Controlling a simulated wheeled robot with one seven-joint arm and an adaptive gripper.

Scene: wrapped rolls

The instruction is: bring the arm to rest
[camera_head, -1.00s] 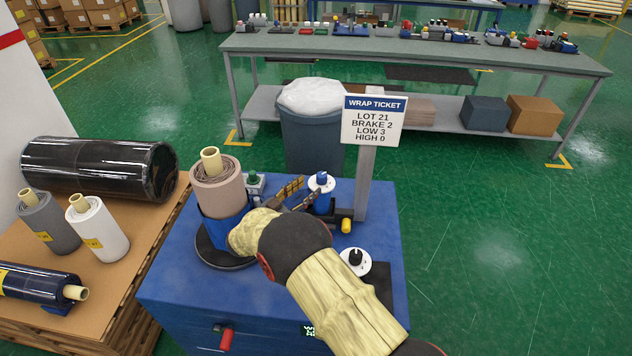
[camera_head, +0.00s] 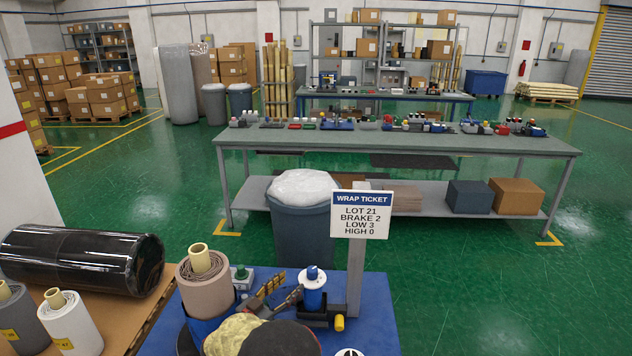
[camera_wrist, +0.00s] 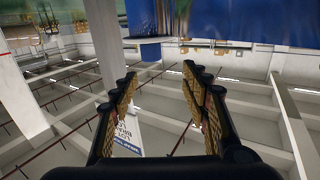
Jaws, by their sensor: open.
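My gripper (camera_head: 281,288) is open and empty above the blue machine (camera_head: 377,318), just left of the blue dial post with a white disc (camera_head: 313,295). In the wrist view its two gold-padded fingers (camera_wrist: 162,88) stand well apart with nothing between them. A brown wrapped roll (camera_head: 206,290) with a pale core stands upright at the machine's left, close to my gripper.
The wrap ticket sign (camera_head: 360,216) stands on a post at the machine's right. A pallet (camera_head: 130,320) with a black roll (camera_head: 80,260) and smaller rolls is at left. A long workbench (camera_head: 400,145) lies beyond; floor at right is clear.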

